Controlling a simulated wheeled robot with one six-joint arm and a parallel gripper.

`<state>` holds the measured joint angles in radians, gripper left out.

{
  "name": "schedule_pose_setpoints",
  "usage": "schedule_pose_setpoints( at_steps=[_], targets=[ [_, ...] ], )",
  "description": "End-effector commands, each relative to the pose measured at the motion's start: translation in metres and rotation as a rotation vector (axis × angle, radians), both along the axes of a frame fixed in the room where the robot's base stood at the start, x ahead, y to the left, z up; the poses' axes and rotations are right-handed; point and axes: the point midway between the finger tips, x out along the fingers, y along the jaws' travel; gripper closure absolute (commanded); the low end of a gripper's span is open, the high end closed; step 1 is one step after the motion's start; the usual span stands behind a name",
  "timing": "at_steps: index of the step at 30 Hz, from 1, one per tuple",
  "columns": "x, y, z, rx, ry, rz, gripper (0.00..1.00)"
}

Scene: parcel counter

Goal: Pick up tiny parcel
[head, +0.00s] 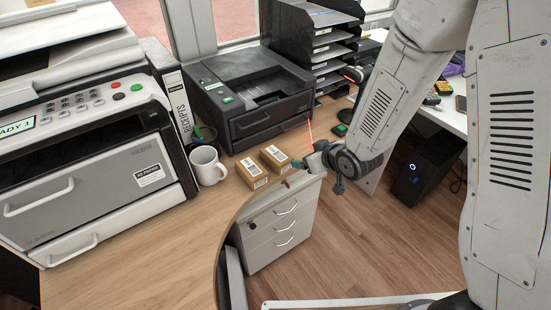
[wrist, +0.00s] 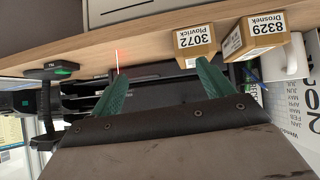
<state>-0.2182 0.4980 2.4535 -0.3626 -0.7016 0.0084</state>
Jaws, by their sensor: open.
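Two small brown cardboard parcels stand side by side near the counter edge in the head view, a left parcel (head: 251,174) beside the mug and a right parcel (head: 274,157). The wrist view shows upside-down labels on the parcel marked 3072 Plovrick (wrist: 195,40) and the parcel marked 8329 Drosnek (wrist: 255,38). The 3072 one is closer to my fingers. My gripper (head: 319,174) is open and empty, just right of the parcels at the counter edge. Its green fingers (wrist: 161,68) are spread in the wrist view, with neither parcel between them.
A white mug (head: 207,165) stands left of the parcels. A black printer (head: 257,95) is behind them, and a large grey machine (head: 95,170) fills the left. A drawer cabinet (head: 280,228) stands below the counter edge. The wooden counter (head: 165,245) is bare in front.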

Motion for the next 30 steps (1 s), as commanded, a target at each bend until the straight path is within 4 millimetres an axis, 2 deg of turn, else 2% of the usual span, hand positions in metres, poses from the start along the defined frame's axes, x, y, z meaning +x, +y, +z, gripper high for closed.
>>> schedule_pose_setpoints(
  at_steps=[1, 6, 10, 14, 30],
  targets=[
    [-0.005, 0.012, -0.020, 0.031, -0.010, 0.033, 0.20],
    [-0.015, 0.038, -0.049, 0.122, -0.065, 0.098, 0.20],
    [-0.006, 0.047, -0.027, 0.191, -0.162, 0.113, 0.20],
    [0.000, 0.052, -0.019, 0.221, -0.202, 0.119, 0.20],
    [0.046, 0.095, -0.041, 0.224, -0.206, 0.119, 0.20]
  ],
)
